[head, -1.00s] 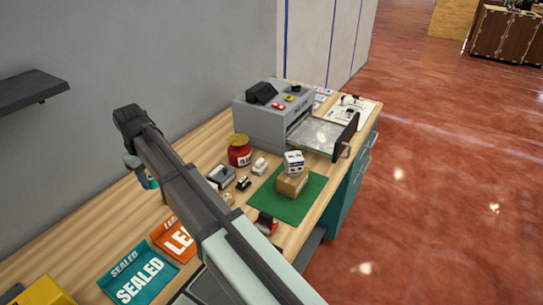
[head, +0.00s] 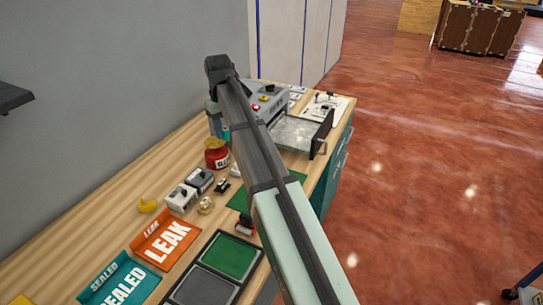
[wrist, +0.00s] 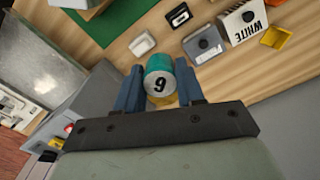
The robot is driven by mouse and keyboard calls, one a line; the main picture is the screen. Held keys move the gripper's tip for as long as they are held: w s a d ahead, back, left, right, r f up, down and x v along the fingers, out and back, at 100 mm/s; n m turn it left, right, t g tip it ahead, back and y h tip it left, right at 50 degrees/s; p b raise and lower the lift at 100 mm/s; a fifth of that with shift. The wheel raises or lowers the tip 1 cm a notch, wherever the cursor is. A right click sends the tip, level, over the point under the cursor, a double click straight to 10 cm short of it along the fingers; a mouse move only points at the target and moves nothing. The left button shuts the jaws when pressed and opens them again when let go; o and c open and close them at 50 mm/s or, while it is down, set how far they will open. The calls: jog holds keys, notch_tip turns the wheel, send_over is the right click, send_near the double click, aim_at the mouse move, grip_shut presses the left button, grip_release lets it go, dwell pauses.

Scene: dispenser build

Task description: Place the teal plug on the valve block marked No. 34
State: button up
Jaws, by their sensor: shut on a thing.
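Two valve blocks stand on the bench: a white one (head: 181,198) and a grey one (head: 200,180). In the wrist view, the block (wrist: 240,22) at right reads WHITE. I cannot read No. 34 anywhere.
A red jar (head: 217,156) stands near the gripper. The grey machine (head: 268,97) with its open drawer (head: 297,133) is behind my arm. The orange LEAK tray (head: 165,243), teal SEALED tray (head: 118,285) and a yellow piece (head: 147,206) lie nearer.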

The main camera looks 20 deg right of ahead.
jog(key=s+d+r+m, duration=0.2)
jog(key=d, duration=0.5)
jog(key=s+d+r+m, duration=0.1)
jog(key=d+r, duration=0.1)
jog(key=d, duration=0.5)
jog(key=shift+s+a+f+m, duration=0.1)
jog(key=shift+s+f+m, duration=0.65)
jog(key=shift+f, duration=0.8)
jog(key=shift+s+a+f+m, duration=0.15)
jog(key=shift+s+f+m, duration=0.35)
jog(key=shift+f+m, duration=0.75)
jog(key=shift+s+a+f+m, duration=0.1)
jog(key=shift+s+f+m, duration=0.5)
jog(key=shift+f, duration=1.2)
jog(key=shift+f, duration=0.1)
jog(key=o, duration=1.1)
jog(key=shift+r, duration=3.85)
